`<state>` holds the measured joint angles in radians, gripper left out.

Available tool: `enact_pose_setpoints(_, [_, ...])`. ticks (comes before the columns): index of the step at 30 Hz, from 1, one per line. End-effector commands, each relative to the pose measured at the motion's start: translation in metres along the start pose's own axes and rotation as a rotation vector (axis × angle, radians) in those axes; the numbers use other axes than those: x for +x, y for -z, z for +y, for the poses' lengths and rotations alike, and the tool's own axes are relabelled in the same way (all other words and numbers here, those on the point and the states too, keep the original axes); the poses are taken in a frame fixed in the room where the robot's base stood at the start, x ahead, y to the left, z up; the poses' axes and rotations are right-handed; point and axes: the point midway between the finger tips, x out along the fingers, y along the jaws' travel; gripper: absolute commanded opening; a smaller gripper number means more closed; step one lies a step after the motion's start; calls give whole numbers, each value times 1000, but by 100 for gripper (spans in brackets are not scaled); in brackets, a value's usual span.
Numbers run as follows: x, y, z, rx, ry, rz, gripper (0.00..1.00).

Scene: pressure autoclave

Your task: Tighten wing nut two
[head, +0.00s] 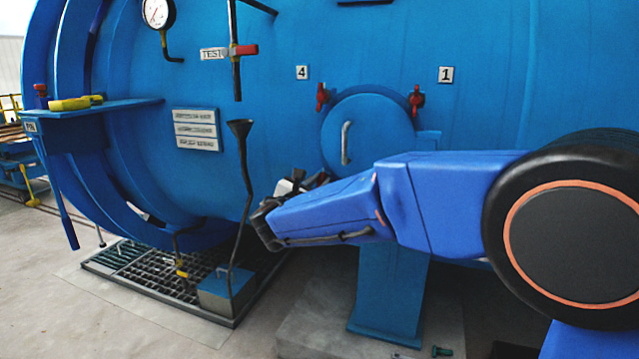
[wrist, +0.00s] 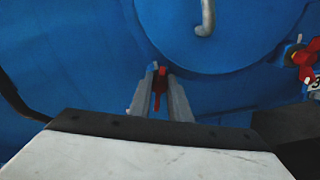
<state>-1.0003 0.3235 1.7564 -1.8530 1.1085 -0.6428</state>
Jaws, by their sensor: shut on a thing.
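My gripper (wrist: 162,78) is shut on a red wing nut (wrist: 160,92) at the lower left rim of the round blue hatch (wrist: 225,58) in the wrist view. The nut shows as a red strip between the two grey fingers, and no number can be read beside it. Another red wing nut (wrist: 304,62) sits at the right edge of that view, with a partly cut-off label below it. In the head view the hatch (head: 365,118) shows above my arm. The lower wing nuts and my fingertips are hidden there.
Two red wing nuts flank the hatch top, the left (head: 321,97) by label 4 (head: 302,73), the right (head: 417,101) by label 1 (head: 446,75). The hatch has a grey handle (head: 346,143). A funnel pipe (head: 241,170) stands left of my gripper, above a floor grate (head: 130,272).

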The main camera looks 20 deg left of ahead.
Motion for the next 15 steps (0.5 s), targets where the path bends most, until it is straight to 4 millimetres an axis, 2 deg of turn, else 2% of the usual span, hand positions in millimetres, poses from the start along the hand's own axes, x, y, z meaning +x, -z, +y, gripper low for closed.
enact_pose_setpoints(15, [0,2,-4,489,1,1,0])
